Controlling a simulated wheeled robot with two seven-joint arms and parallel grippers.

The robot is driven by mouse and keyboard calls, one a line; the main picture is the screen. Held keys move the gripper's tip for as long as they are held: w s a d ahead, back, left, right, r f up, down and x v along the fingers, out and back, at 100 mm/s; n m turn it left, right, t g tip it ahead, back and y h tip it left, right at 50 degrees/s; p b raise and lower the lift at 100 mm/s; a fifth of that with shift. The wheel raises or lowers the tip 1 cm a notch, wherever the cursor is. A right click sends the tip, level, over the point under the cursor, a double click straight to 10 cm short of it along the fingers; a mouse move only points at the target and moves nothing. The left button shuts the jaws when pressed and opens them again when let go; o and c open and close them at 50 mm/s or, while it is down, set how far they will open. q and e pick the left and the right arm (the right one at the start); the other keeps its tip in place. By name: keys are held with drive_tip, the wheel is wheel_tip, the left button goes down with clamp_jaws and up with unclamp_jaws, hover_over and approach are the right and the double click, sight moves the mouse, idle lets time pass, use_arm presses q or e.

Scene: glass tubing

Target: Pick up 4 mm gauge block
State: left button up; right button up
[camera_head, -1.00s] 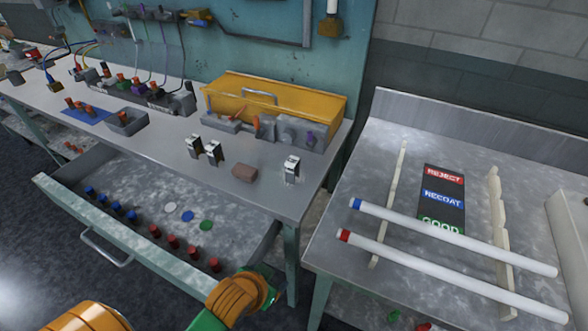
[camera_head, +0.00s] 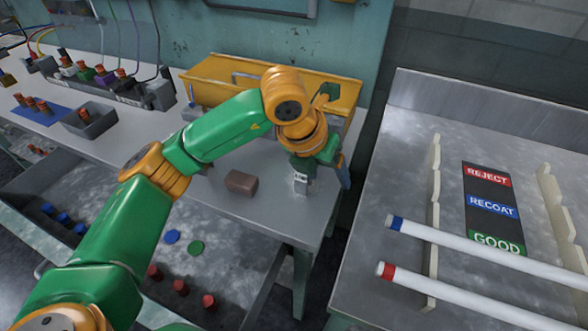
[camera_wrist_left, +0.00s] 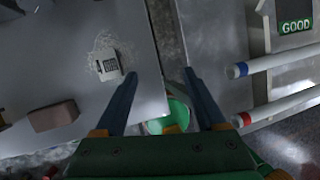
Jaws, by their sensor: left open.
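A small metal block with a dark label (camera_head: 301,183) stands near the right end of the grey bench, partly behind my left gripper. It shows in the left wrist view (camera_wrist_left: 110,66) on a pale scratched patch; its marking is too small to read, so I cannot tell whether it is the 4 mm gauge block. My left gripper (camera_wrist_left: 160,78) is open and empty. In the wrist view its fingers lie right of the block, over the bench edge, not around it. My left arm hides the other two small metal blocks. My right gripper is not in view.
A brown block (camera_head: 241,183) lies left of the metal block. A yellow toolbox (camera_head: 215,82) stands behind. Below is an open drawer with coloured caps and discs (camera_head: 196,247). A gap separates the bench from the right table with two white tubes (camera_head: 470,243).

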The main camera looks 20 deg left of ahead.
sight(304, 177)
use_arm(q)
drive_tip(key=w+a+f+y, duration=0.1)
drive_tip(key=a+f, duration=0.1)
drive_tip(key=w+a+f+n+y+p, duration=0.1)
drive_tip(key=w+a+f, duration=0.2)
drive_tip(key=shift+a+f+t+y, duration=0.3)
drive_tip(key=shift+a+f+y, duration=0.05)
drive_tip(key=shift+y, duration=0.05)
drive_tip(key=shift+d, duration=0.1)
drive_tip(key=shift+c, duration=0.7)
clamp_jaws()
